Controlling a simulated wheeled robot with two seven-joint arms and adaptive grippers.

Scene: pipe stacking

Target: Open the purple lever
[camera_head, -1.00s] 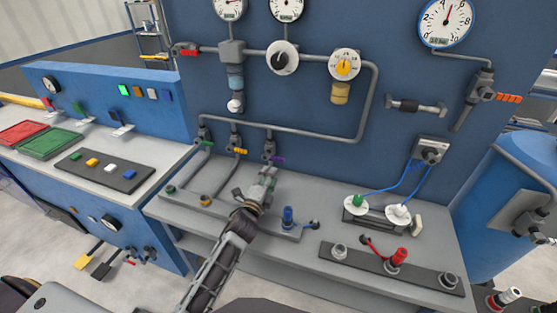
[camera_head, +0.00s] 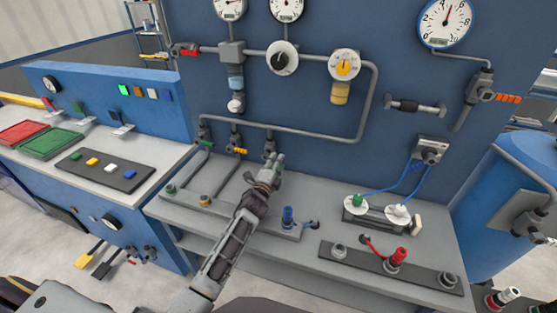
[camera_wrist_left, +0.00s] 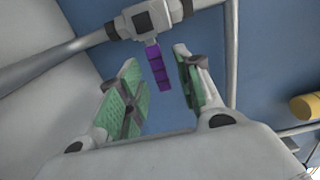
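The purple lever (camera_wrist_left: 158,68) hangs from a grey valve on a pipe in the left wrist view. It lies between and just beyond the two green-padded fingers of my left gripper (camera_wrist_left: 160,88), which is open, with a gap on both sides. In the head view my left gripper (camera_head: 275,163) is at the rightmost of three small valves (camera_head: 269,145) and hides the purple lever. My right gripper is not in view.
The green lever (camera_head: 206,142) and orange lever (camera_head: 238,151) are on the valves to the left. A grey pipe (camera_head: 310,134) runs above. A blue fitting (camera_head: 288,216) stands on the bench right of my arm. The bench front (camera_head: 270,262) is bare.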

